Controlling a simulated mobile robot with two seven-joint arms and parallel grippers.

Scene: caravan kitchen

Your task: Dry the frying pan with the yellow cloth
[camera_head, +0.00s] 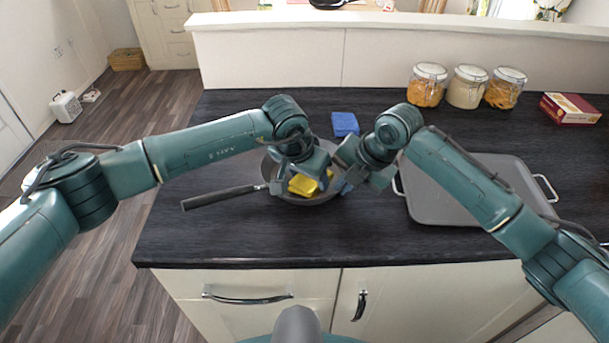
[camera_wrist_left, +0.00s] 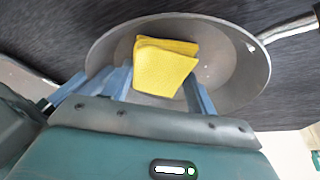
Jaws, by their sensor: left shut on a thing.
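The frying pan (camera_head: 322,198) stands on the dark worktop, its handle (camera_head: 222,197) pointing left. The yellow cloth (camera_head: 304,184) is inside the pan. My left gripper (camera_head: 302,180) is shut on it. In the left wrist view, the folded cloth (camera_wrist_left: 165,68) sits between my fingers, over the inside of the grey pan (camera_wrist_left: 228,62), where small pale specks show. My right gripper (camera_head: 345,178) is at the pan's right rim. Its fingertips are partly hidden, and I cannot tell whether it grips the rim.
A blue sponge or cloth (camera_head: 345,123) lies behind the pan. A grey tray (camera_head: 430,205) with metal handles is to the right, beneath my right arm. Glass jars (camera_head: 466,88) and a red box (camera_head: 570,108) stand at the back right. The worktop's front left is clear.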

